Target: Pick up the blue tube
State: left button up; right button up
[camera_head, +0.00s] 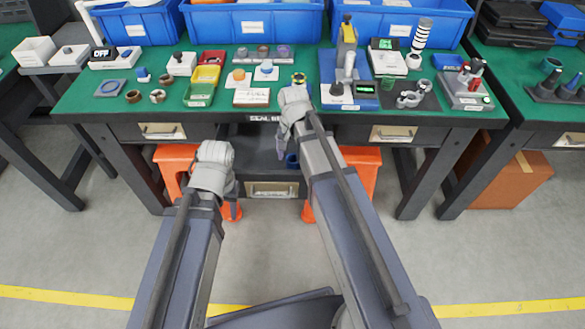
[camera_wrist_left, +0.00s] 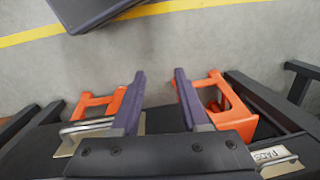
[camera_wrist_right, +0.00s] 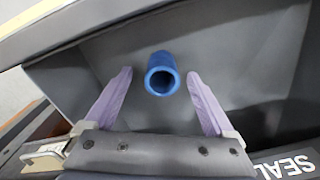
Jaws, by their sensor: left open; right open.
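The blue tube (camera_wrist_right: 161,62) stands in the grey recess under the table edge, its open end facing the right wrist camera. In the head view a small part of the blue tube (camera_head: 292,161) shows below the table top, partly hidden by my right arm. My right gripper (camera_wrist_right: 159,73) is open, with its purple fingers on either side of the tube in the picture and a gap on each side. My left gripper (camera_wrist_left: 159,72) is open and empty, in front of the table over the floor and orange stools; its fingers are mostly hidden in the head view.
The green table top (camera_head: 225,110) above carries several small trays, seals and instruments, with blue bins (camera_head: 250,22) at the back. Orange stools (camera_head: 178,155) stand under the table. The recess has grey walls and a dark front edge lettered "SEAL". The floor in front is clear.

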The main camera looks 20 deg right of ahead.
aim_at(293, 165)
jog(key=shift+w+d+f+b, duration=0.1)
jog(key=shift+w+f+b, duration=0.1)
jog(key=shift+f+b, duration=1.15)
jog(key=shift+w+f+b, duration=0.15)
jog(key=shift+f+b, duration=1.15)
jog(key=shift+r, duration=0.1)
jog(key=shift+c, duration=0.2)
grip_shut()
